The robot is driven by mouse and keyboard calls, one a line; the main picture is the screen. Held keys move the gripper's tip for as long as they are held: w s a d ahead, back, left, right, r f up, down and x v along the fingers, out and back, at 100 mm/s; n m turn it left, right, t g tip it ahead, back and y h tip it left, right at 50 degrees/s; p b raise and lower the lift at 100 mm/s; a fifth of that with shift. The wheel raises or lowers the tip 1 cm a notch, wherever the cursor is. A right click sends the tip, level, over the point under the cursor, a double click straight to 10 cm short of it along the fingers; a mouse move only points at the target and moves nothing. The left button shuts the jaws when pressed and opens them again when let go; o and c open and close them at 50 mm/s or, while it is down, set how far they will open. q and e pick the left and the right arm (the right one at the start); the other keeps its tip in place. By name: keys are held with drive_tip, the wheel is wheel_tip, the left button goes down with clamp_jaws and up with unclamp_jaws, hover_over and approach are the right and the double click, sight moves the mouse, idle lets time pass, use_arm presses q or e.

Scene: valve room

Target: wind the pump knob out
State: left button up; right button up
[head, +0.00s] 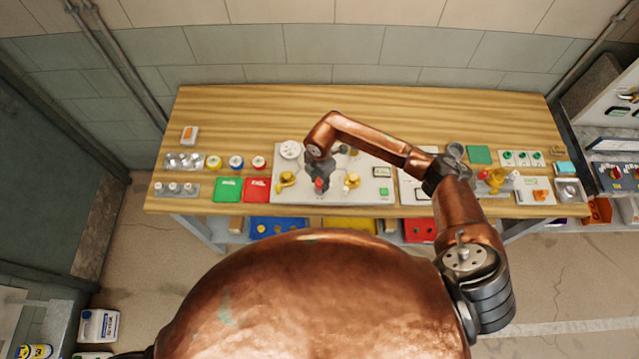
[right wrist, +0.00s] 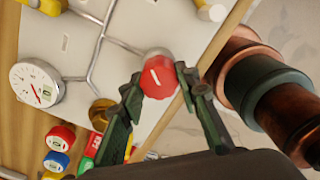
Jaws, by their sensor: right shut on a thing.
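The red knob (right wrist: 158,77), with a white line on its face, sits on a grey stub on the pale panel (right wrist: 125,45) in the right wrist view. It also shows small in the head view (head: 319,184), under my right gripper (head: 318,178). In the right wrist view, the fingers of my right gripper (right wrist: 162,92) are closed on opposite sides of the knob. Part of the knob's sides is hidden by the fingertips. My left gripper is not in view.
A white dial gauge (head: 291,150) and yellow valve handles (head: 286,179) sit on the same panel. My right forearm crosses above the right part of the wooden bench (head: 410,108). The bench's back strip is clear.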

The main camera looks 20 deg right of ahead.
sight(320, 182)
drive_tip(key=n+b, duration=0.3)
drive_tip(key=n, duration=0.1)
drive_tip(key=shift+f, duration=0.1)
drive_tip(key=shift+n+b, duration=1.3)
drive_tip(key=shift+n, duration=0.4)
drive_tip(key=shift+r, duration=0.2)
drive_tip(key=o, duration=1.2)
drive_tip(key=shift+c, duration=0.2)
drive_tip(key=shift+r, duration=0.1)
wheel_tip(320, 182, up, 12)
